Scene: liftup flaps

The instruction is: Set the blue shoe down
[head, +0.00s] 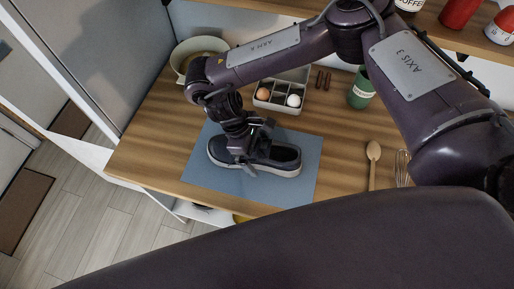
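A dark blue shoe (286,158) with a white sole is upright over a blue-grey mat (306,190) on the wooden counter. Its sole looks level and at or very close to the mat; I cannot tell whether it fully touches. My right gripper (255,150) reaches down from above, with one finger on the near side of the shoe and one on the far side, closed on it. The gripper hides part of the shoe's middle. My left gripper is not in view.
A pale pot (181,56), an egg box (277,105) with two eggs and a green jar (361,90) stand behind the mat. A wooden spoon (373,154) and a whisk (402,168) lie to the right.

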